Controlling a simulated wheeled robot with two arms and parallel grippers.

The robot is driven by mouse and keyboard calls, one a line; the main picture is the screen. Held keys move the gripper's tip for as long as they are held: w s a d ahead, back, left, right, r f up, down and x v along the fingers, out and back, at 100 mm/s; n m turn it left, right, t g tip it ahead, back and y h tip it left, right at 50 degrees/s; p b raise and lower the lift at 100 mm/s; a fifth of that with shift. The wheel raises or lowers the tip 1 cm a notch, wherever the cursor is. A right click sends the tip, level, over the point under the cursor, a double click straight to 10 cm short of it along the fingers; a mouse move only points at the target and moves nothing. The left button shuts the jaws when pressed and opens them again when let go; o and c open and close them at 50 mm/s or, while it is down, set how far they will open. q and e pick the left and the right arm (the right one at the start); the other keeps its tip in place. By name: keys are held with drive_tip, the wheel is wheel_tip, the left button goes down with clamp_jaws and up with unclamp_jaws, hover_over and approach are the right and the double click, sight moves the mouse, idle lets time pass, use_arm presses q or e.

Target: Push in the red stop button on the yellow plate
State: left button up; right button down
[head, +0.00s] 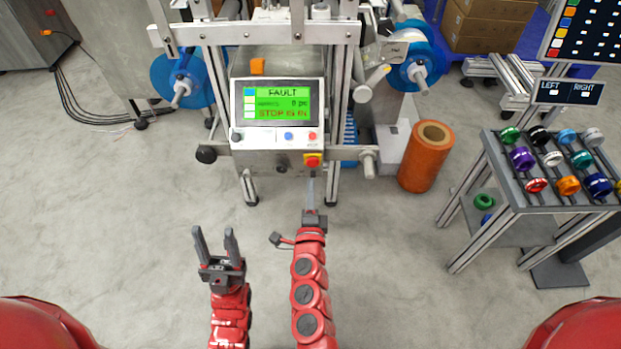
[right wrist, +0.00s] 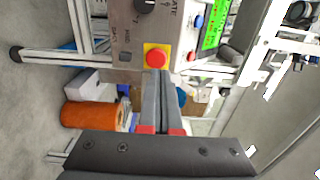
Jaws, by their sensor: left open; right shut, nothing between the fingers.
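The red stop button (head: 312,162) sits on a yellow plate (head: 307,155) at the lower right of the machine's control panel. The right wrist view also shows the button (right wrist: 157,57) and the plate (right wrist: 147,46). My right gripper (head: 311,177) is shut and empty. Its fingertips (right wrist: 156,72) point at the button and appear at its lower edge; I cannot tell whether they touch it. The panel's green screen (head: 282,103) reads "FAULT" and "STOP IS IN". My left gripper (head: 213,234) is open and empty, low and left, away from the panel.
A dark knob (head: 282,163) sits left of the plate, with blue and red buttons above. An orange roll (head: 425,157) stands right of the machine. A rack (head: 520,190) of coloured reels stands further right. The floor in front is clear.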

drive_tip(key=s+p, duration=0.1)
drive_tip(key=s, duration=0.7)
drive_tip(key=shift+f, duration=0.2)
drive_tip(key=shift+w, duration=0.1)
